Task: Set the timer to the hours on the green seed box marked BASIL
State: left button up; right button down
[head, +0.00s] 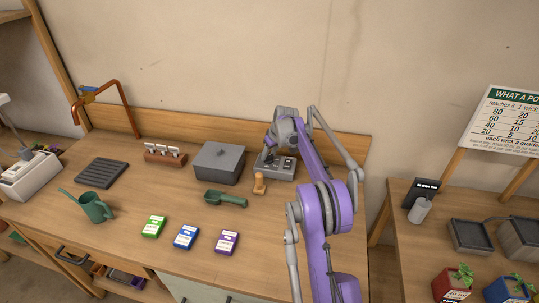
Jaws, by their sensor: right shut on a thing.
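The green seed box (153,226) lies on the bench front, left of a blue and a purple box; its print is too small to read. A low grey device (284,172), which looks like the timer, sits at the back right of the bench with small marks or buttons on its face. My right gripper (272,153) is at its upper left part, shut on what seems to be its knob. The knob and the setting are hidden or too small to see. My left gripper is out of view.
A grey lidded box (219,162) stands close left of the device. A small wooden stamp-like piece (259,183) and a green scoop (225,198) lie in front. A green watering can (92,207) stands at left. A side table (420,256) with pots is at right.

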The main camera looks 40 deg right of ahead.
jog(key=shift+a+m+h, duration=0.15)
jog(key=shift+m+h, duration=0.65)
jog(key=shift+m, duration=1.2)
jog(key=shift+g, duration=0.3)
jog(key=shift+c, duration=1.9)
grip_release()
jog(key=shift+r, duration=0.15)
jog(key=v, duration=1)
jog(key=shift+s+r, duration=0.2)
jog(key=shift+s, duration=0.05)
